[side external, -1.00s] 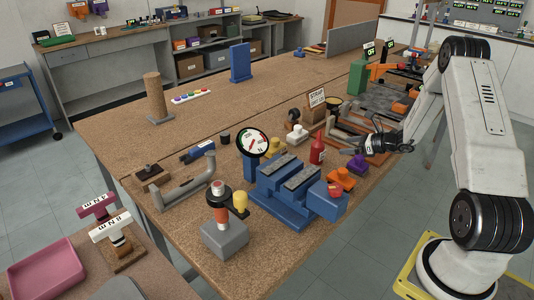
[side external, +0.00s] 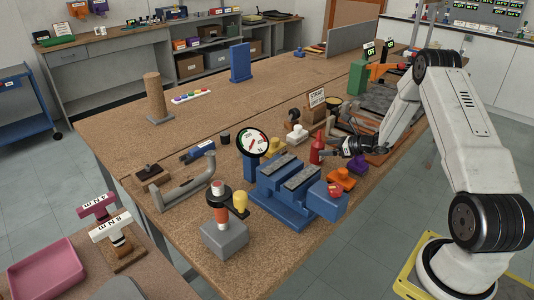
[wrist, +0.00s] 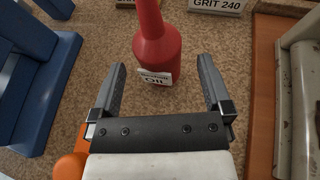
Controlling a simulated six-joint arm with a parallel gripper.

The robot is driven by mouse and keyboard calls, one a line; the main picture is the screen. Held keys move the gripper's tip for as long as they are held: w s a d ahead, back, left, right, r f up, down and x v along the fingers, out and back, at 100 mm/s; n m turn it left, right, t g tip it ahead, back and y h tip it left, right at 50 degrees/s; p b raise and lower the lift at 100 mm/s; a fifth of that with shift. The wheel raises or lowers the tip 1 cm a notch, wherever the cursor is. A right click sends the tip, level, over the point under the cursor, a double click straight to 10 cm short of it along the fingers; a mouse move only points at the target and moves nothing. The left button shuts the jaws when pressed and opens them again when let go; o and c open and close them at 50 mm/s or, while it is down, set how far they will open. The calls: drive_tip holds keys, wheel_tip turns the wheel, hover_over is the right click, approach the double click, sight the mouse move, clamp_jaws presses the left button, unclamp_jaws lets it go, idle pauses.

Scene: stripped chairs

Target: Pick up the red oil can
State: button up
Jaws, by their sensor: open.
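The red oil can (wrist: 156,48) stands upright on the cork-like bench top, with a white label marked OIL facing my gripper. The can's lower body shows between the fingertips, and nothing is held. In the side external view my gripper (side external: 335,148) is low over the bench, close to the can's right side.
The blue vise (side external: 285,188) is left of the can. Orange (side external: 342,178) and purple (side external: 357,164) pieces lie in front of my gripper. A GRIT 240 sign (wrist: 217,6) stands behind the can. A white knobbed block (side external: 298,133) is behind-left of it.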

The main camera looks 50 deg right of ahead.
sight(317, 148)
drive_tip(key=shift+x, duration=2.2)
clamp_jaws()
